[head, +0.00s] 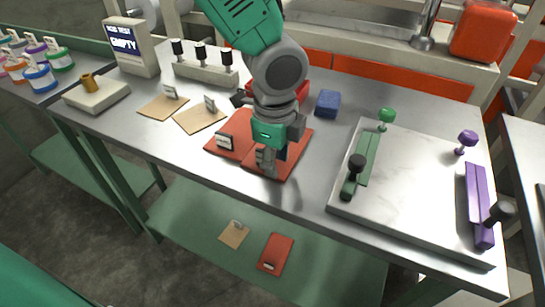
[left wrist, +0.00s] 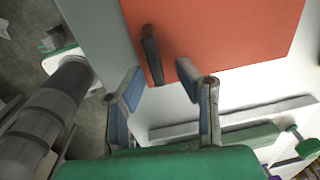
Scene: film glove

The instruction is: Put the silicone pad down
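Two red silicone pads lie side by side on the steel table, the left pad (head: 234,122) and the right pad (head: 297,137), each with a small dark grip. My left gripper (head: 270,168) points down over the right pad and hides part of it and its grip. In the left wrist view the orange-red pad (left wrist: 235,35) fills the upper middle. Its dark upright grip (left wrist: 152,55) stands between and just beyond the fingertips of my left gripper (left wrist: 158,85). The fingers are spread, with gaps beside the grip. My right gripper is not in view.
A marble board (head: 410,190) with green and purple bars is at the right. A blue block (head: 327,104) lies behind the pads. Tan cards (head: 200,118), a post rack (head: 205,73) and a display (head: 130,45) are at the left. Another red pad (head: 276,250) lies on the lower shelf.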

